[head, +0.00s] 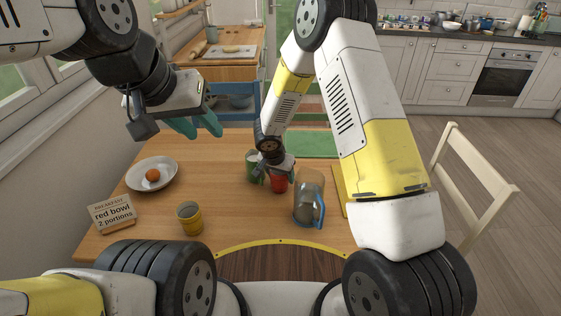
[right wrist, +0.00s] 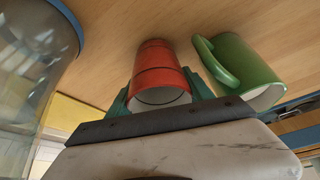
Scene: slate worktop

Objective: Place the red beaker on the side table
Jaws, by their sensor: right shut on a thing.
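The red beaker (head: 279,184) is at the middle of the wooden dining table, right beside a green mug (head: 254,167). My right gripper (head: 276,171) is shut on the beaker from above. In the right wrist view the beaker (right wrist: 160,66) sits between the two green fingers (right wrist: 160,95), with the green mug (right wrist: 244,68) close to its right. I cannot tell whether the beaker touches the tabletop. My left gripper (head: 200,126) is open and empty above the table's back left. A wooden-topped side table (head: 215,60) stands at the back left.
A clear jug (head: 309,195) with a blue handle stands just right of the beaker. A plate (head: 168,176) with an orange, a yellow cup (head: 189,217) and a sign (head: 112,213) are on the left. A board and a rolling pin lie on the side table. A chair (head: 475,180) stands at right.

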